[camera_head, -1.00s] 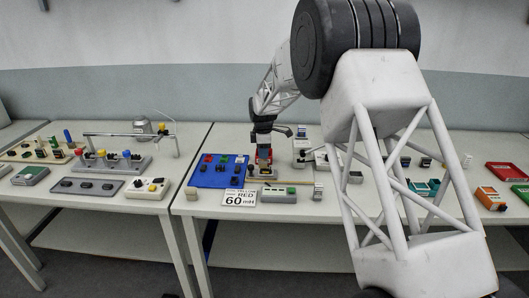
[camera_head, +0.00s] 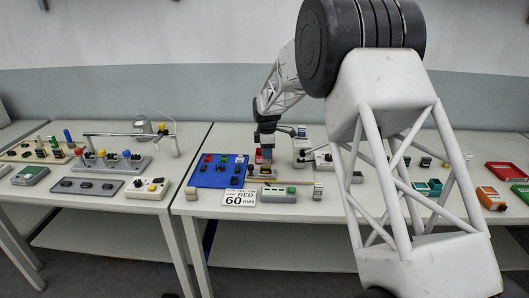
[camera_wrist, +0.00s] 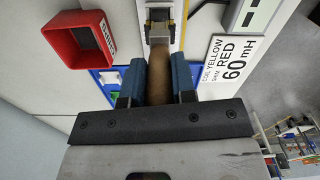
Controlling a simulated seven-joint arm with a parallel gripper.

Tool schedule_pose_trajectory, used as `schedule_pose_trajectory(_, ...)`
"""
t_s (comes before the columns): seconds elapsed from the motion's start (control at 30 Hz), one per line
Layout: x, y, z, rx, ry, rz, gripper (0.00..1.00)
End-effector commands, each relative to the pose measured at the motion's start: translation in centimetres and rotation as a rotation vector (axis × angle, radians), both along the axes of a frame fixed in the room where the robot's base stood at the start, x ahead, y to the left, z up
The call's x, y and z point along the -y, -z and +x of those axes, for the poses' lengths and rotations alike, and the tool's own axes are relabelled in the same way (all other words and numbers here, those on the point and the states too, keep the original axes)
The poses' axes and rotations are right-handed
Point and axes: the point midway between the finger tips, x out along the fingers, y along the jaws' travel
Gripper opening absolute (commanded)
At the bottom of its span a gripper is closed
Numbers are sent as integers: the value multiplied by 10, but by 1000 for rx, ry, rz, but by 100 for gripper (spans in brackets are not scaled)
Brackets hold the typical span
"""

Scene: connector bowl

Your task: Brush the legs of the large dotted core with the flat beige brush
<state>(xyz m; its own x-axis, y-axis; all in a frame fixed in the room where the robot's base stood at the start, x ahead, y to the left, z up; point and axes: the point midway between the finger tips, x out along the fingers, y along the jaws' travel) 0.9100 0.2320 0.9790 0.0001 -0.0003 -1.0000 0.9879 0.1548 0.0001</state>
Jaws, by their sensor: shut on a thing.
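My gripper (camera_wrist: 157,72) is shut on a brown-tan, rounded piece (camera_wrist: 159,78), which looks like the handle of the flat beige brush. In the head view my gripper (camera_head: 266,150) points down over a small beige and dark fixture (camera_head: 268,178), beside the blue mat. The bristles are hidden.
A red open box (camera_wrist: 82,42) stands close to the left of my gripper in the wrist view. A blue mat (camera_head: 205,184) with several coloured parts and a grey-green device (camera_head: 279,195) lie nearby.

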Motion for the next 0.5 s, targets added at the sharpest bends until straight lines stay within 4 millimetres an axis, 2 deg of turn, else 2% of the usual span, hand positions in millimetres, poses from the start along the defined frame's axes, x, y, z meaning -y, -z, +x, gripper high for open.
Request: schedule_pose_trajectory(0.5, 10, 1, 0, 0, -1, 0, 1)
